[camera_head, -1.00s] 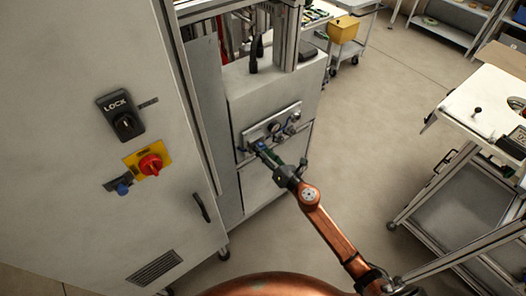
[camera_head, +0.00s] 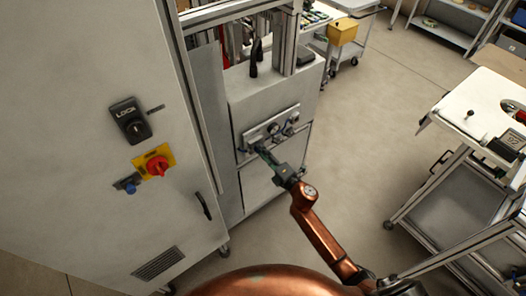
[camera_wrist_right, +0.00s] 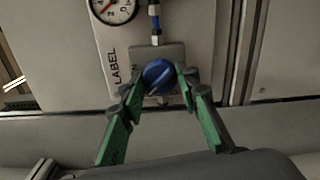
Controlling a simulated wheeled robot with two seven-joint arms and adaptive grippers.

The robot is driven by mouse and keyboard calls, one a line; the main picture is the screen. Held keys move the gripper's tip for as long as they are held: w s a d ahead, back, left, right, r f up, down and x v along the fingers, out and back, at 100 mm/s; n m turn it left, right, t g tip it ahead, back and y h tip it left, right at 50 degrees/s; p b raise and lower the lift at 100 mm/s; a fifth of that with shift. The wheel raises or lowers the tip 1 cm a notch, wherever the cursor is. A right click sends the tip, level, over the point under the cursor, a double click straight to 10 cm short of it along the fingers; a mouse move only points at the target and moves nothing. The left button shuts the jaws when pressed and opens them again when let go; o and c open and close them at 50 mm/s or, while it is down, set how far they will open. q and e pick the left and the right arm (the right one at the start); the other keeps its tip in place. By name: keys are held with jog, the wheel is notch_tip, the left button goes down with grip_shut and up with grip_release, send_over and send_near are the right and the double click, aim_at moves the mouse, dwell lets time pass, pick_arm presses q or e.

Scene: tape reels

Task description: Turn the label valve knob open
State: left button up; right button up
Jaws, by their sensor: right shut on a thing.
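The label valve knob (camera_wrist_right: 159,77) is round and blue with a pale slanted line across its face. It sits on a grey valve block (camera_wrist_right: 145,55) beside the word LABEL in the right wrist view. My right gripper (camera_wrist_right: 160,83) is shut on the knob, one green finger at each side. In the head view my right gripper (camera_head: 269,158) reaches the valve panel (camera_head: 262,130) on the low cabinet and hides the knob. My left gripper is not in view.
A pressure gauge (camera_wrist_right: 115,9) is left of the valve, with a blue fitting (camera_wrist_right: 155,24) above it. A tall cabinet (camera_head: 80,90) with a LOCK switch (camera_head: 130,120) and red rotary switch (camera_head: 157,166) stands left. Open floor (camera_head: 370,120) lies right.

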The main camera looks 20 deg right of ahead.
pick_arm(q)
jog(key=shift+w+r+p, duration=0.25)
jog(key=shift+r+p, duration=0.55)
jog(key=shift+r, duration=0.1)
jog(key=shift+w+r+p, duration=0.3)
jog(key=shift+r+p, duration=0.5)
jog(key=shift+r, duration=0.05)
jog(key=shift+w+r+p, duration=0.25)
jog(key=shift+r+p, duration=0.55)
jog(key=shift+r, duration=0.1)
pick_arm(e)
jog(key=shift+m, duration=4.3)
jog(key=shift+f, duration=0.1)
jog(key=o, duration=1.2)
jog(key=shift+c, duration=0.2)
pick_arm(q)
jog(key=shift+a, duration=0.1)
pick_arm(e)
jog(key=shift+s, duration=0.1)
jog(key=v, duration=1.1)
jog(key=shift+s+d, duration=0.15)
jog(key=shift+s, duration=0.25)
